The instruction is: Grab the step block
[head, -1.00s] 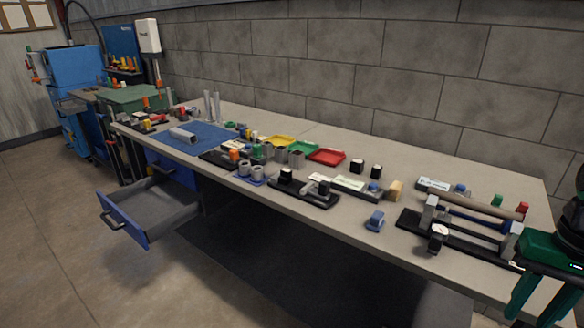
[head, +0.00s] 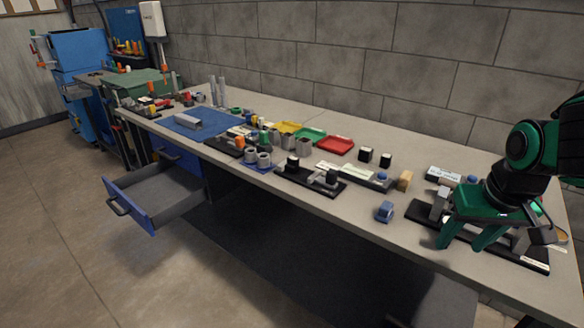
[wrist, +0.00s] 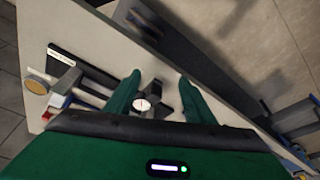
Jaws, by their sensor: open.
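A small blue block with a stepped-looking outline (head: 384,212) stands near the front edge of the bench; it looks most like the step block, but its shape is too small to be sure. My gripper (head: 467,238) is open and empty, to the right of this block, over the front of a black fixture (head: 533,262). In the wrist view my gripper (wrist: 158,100) has its green fingers spread. A dark part with a white round face (wrist: 142,104) shows between the fingers, apparently below them.
The bench (head: 330,202) has a bare strip along its front. A wooden block (head: 404,180), black blocks (head: 365,155) and another black fixture (head: 310,180) stand nearby. A blue drawer (head: 150,200) hangs open at the left. A block wall (head: 390,70) stands behind.

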